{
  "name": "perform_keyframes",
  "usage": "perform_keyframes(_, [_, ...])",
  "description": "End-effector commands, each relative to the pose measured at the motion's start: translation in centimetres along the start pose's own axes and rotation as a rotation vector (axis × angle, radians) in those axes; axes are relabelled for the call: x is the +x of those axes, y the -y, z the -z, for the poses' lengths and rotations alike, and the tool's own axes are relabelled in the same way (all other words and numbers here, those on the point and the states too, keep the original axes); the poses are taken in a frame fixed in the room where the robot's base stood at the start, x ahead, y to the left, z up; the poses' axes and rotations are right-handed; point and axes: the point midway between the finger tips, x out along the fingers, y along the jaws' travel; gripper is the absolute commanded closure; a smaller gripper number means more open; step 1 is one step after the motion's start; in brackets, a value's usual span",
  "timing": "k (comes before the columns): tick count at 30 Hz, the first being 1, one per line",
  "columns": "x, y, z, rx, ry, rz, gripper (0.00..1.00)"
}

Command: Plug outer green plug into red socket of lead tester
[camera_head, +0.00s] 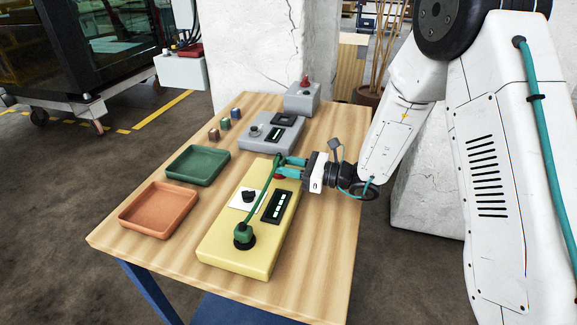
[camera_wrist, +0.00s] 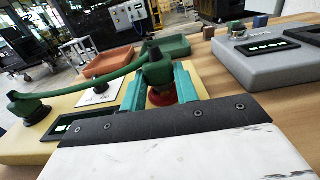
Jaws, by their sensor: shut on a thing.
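A yellow tester box (camera_head: 230,255), which looks like the lead tester, lies on the wooden table. My gripper (camera_head: 291,167) has its teal fingers shut on a green plug (camera_wrist: 157,72) at the far end of the box. The red socket (camera_wrist: 162,98) is directly below this plug; it also shows in the head view (camera_head: 279,176). I cannot tell whether the plug touches it or is seated. A green lead (camera_head: 262,200) runs from the held plug to a second green plug (camera_head: 243,232), which stands upright at the black socket (camera_wrist: 33,116) at the near end.
The yellow box carries a white panel with a black knob (camera_head: 248,196) and a lit display (camera_head: 277,207). A grey tester (camera_head: 270,131) and a grey box with red knob (camera_head: 302,98) stand behind. Green (camera_head: 198,165) and orange (camera_head: 158,210) trays and small blocks (camera_head: 225,124) lie left.

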Motion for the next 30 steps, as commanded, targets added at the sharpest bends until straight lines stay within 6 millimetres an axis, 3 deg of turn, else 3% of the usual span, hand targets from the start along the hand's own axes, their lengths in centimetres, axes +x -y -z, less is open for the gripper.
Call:
perform_keyframes(29, [0.0,0.0,1.0,0.000,0.000,0.000,0.93])
perform_keyframes(30, [0.0,0.0,1.1,0.000,0.000,0.000,0.67])
